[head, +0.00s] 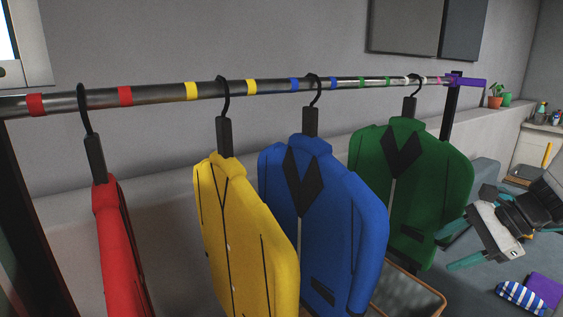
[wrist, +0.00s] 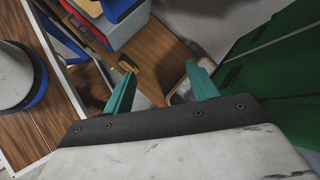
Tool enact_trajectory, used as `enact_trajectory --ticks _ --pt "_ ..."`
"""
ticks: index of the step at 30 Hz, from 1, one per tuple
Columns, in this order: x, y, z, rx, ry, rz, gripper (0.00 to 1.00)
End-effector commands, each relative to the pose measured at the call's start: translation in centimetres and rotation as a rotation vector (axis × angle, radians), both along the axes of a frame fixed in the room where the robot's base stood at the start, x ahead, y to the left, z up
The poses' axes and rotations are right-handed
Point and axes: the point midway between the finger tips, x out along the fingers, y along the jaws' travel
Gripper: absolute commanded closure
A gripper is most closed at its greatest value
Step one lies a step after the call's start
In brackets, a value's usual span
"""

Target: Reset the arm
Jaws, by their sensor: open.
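My gripper (head: 457,247) is at the right of the head view, with its teal fingers spread apart and nothing between them. It is just right of the green jacket (head: 412,190); I cannot tell whether they touch. In the wrist view the gripper (wrist: 162,90) is open and empty, and the green jacket (wrist: 268,75) fills the right side. The scene shows no car door.
A metal rail (head: 270,87) with coloured bands holds a red jacket (head: 120,245), a yellow jacket (head: 240,235), a blue jacket (head: 325,225) and the green one. A purple cloth (head: 545,289) and a striped cloth (head: 520,297) lie at lower right.

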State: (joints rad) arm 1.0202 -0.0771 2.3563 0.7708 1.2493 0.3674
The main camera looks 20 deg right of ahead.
Motion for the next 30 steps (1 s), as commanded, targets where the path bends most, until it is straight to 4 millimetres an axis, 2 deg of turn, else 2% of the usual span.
enact_trajectory --ticks 1,6,9,15,21,25,30 --pt "-0.4 2.1 0.2 -0.066 0.005 0.121 0.42" --pt "-3.1 7.9 0.5 -0.303 0.017 0.564 0.42" --pt "-4.9 10.7 0.9 -0.448 0.012 0.835 0.42" --pt "-7.9 14.4 2.0 -0.715 -0.029 1.287 0.42" --pt "-9.5 17.4 3.4 -0.905 -0.118 1.542 0.42" --pt "-9.8 19.2 4.2 -0.95 -0.193 1.608 0.42" --pt "-9.8 20.1 4.4 -0.961 -0.224 1.644 0.42"
